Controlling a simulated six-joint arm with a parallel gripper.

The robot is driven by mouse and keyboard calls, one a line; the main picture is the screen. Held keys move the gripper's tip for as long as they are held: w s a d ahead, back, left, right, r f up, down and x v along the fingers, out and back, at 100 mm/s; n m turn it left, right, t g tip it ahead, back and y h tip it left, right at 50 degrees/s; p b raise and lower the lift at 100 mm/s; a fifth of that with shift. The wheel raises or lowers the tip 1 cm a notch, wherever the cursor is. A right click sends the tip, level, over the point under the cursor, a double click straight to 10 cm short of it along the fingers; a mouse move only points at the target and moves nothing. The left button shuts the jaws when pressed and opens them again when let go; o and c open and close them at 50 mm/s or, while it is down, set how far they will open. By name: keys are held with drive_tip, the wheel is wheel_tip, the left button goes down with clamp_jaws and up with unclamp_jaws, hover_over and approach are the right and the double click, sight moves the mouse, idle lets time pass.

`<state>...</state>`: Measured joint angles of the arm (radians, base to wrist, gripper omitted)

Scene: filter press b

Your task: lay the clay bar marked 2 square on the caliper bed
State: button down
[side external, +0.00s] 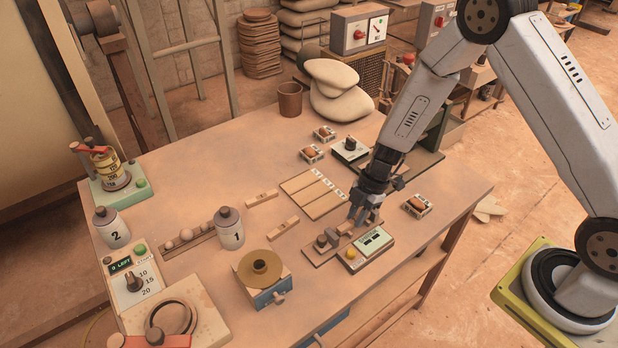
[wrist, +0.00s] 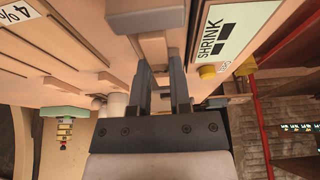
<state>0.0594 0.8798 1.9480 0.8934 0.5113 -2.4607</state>
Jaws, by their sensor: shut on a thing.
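My gripper (side external: 364,213) is at the right end of the caliper bed (side external: 318,254), a wooden board with small grey and brown blocks on it. In the wrist view the fingers (wrist: 160,68) are closed around a light tan clay bar (wrist: 153,48). In the side view the bar is mostly hidden by the fingers, low over the bed or touching it; I cannot tell which. No number on it is readable. Two other tan bars lie on the table, one at the back left (side external: 262,197) and one nearer (side external: 283,227).
A readout box (side external: 364,250) with a yellow button stands right beside the bed; its SHRINK panel (wrist: 214,32) shows in the wrist view. A slotted board (side external: 313,194) lies behind. A jar marked 1 (side external: 230,230) and a round-topped stand (side external: 260,271) are to the left.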

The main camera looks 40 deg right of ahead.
drive_tip(key=shift+f, duration=0.1)
drive_tip(key=shift+c, duration=2.4)
unclamp_jaws()
drive_tip(key=shift+v, duration=3.9)
drive_tip(key=s+d+r+m+t+h, duration=0.1)
drive_tip(key=s+r+m+h, duration=0.3)
drive_tip(key=s+r+m, duration=0.6)
drive_tip(key=s+m+t, duration=0.1)
drive_tip(key=m, duration=0.7)
drive_tip(key=shift+s+d+r+t, duration=0.2)
drive_tip(key=shift+d+t, duration=0.05)
drive_tip(key=shift+t, duration=0.05)
